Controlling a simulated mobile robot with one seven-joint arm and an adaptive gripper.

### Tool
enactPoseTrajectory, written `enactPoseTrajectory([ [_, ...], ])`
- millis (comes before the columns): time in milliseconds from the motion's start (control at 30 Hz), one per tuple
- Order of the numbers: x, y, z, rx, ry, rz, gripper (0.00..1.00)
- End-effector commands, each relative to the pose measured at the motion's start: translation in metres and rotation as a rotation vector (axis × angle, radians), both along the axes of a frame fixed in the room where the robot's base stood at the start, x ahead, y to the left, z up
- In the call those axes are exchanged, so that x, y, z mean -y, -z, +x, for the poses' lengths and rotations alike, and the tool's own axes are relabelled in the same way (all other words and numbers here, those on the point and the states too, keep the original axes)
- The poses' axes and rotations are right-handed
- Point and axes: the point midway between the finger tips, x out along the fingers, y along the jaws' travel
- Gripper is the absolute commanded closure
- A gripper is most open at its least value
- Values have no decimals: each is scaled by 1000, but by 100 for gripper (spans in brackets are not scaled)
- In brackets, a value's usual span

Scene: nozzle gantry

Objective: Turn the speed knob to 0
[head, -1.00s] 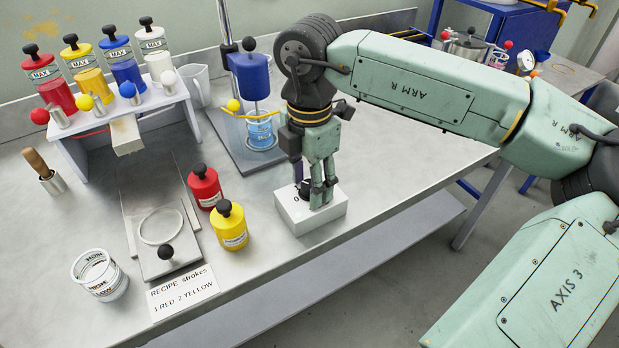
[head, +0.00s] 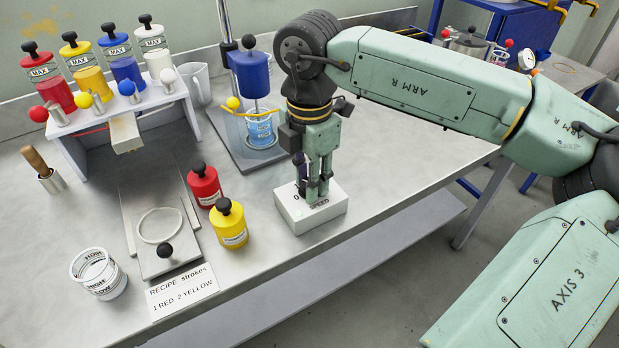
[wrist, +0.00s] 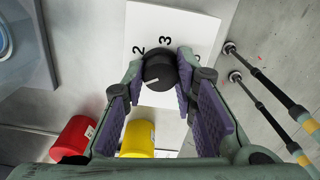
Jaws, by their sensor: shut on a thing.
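The speed knob (wrist: 160,72) is black and round with a white pointer line. It stands on a white box (head: 325,215) marked SPEED, with a 0 at the left of its top in the head view. My gripper (head: 313,190) points down onto the box and hides most of the knob there. In the wrist view my gripper (wrist: 161,78) has its purple-padded fingers shut on the knob's sides. The pointer line points to the lower left in that view. The digits 2 and 3 show beyond the knob; the number it points at is hidden.
A red bottle (head: 204,185) and a yellow bottle (head: 231,223) stand left of the box. A stand with a blue container (head: 250,76) and a beaker (head: 260,130) is behind it. The bench's front edge is close to the box.

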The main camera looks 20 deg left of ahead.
Motion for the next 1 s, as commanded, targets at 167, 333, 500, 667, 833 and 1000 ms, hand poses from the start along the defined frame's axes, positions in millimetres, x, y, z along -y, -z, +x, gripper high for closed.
enactPoseTrajectory([
  [167, 0, 4, 0, 2, -84, -1, 100],
  [333, 1, 4, 0, 1, -217, -2, 100],
  [500, 1, 4, 0, 0, -377, -1, 100],
  [667, 0, 3, 0, 0, -529, -1, 100],
  [833, 0, 2, 0, 0, -683, -1, 100],
  [1000, 1, 2, 0, -2, -817, -1, 100],
])
